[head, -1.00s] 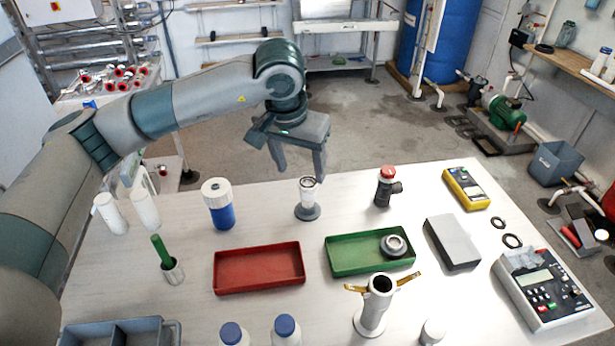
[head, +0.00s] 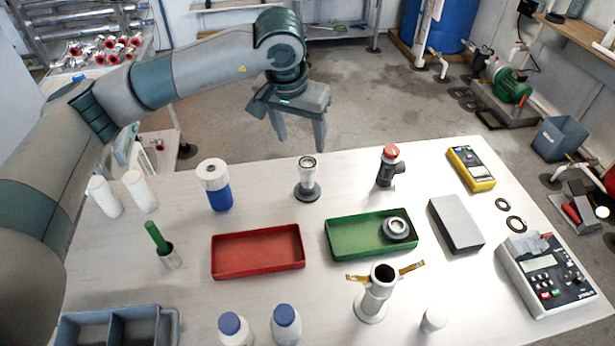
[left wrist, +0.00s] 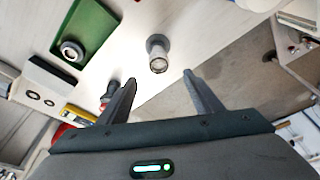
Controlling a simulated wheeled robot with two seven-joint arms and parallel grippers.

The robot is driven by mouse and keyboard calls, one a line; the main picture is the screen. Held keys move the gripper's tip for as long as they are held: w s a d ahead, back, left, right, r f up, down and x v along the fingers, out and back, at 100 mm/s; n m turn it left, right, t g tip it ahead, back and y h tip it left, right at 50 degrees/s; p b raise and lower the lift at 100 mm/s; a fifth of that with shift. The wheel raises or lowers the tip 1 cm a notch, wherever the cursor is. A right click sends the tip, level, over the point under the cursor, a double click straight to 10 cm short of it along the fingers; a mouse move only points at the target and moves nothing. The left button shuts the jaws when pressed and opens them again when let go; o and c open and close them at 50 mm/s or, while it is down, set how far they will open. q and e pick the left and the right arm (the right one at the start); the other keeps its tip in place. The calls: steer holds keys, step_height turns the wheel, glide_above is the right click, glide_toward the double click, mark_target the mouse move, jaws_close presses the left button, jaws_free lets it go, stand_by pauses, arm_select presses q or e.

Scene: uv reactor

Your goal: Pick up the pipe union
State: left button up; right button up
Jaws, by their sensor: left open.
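The pipe union looks to be the grey ring-shaped fitting (head: 397,229) lying in the right part of the green tray (head: 340,242). In the left wrist view the same fitting (left wrist: 72,51) shows at the upper left, in the green tray (left wrist: 92,28). My left gripper (head: 299,143) is open and empty, above the far edge of the table, well behind and left of the fitting. Its two fingers (left wrist: 160,82) also show apart in the left wrist view. My right gripper is not in view.
A clear-topped fitting on a round base (head: 308,180) stands nearest my left gripper. A red-capped valve (head: 388,168), a grey box (head: 456,223) and an upright pipe with brass arms (head: 374,297) stand around the green tray. A red tray (head: 257,252) lies left of it.

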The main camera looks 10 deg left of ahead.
mark_target(306, 163)
arm_select(q)
steer(key=p+x, duration=0.1)
steer(key=x, duration=0.2)
steer(key=shift+f, duration=0.1)
steer(key=p+x, duration=0.3)
steer(key=x, duration=0.3)
steer(key=shift+w+f, duration=0.15)
steer(key=shift+f, duration=0.15)
steer(key=shift+w+f, duration=0.1)
steer(key=shift+f, duration=0.45)
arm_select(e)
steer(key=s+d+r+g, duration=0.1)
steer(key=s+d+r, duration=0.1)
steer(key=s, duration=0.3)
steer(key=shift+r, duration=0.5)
arm_select(q)
steer(key=shift+w+d+f+p, duration=0.15)
steer(key=shift+f+p, duration=0.4)
steer(key=shift+p, duration=0.25)
steer(key=p+x, duration=0.1)
steer(key=x, duration=0.1)
steer(key=shift+w+f+p, duration=0.1)
steer(key=shift+f+p, duration=0.3)
steer(key=shift+w+f, duration=0.15)
steer(key=shift+f, duration=0.45)
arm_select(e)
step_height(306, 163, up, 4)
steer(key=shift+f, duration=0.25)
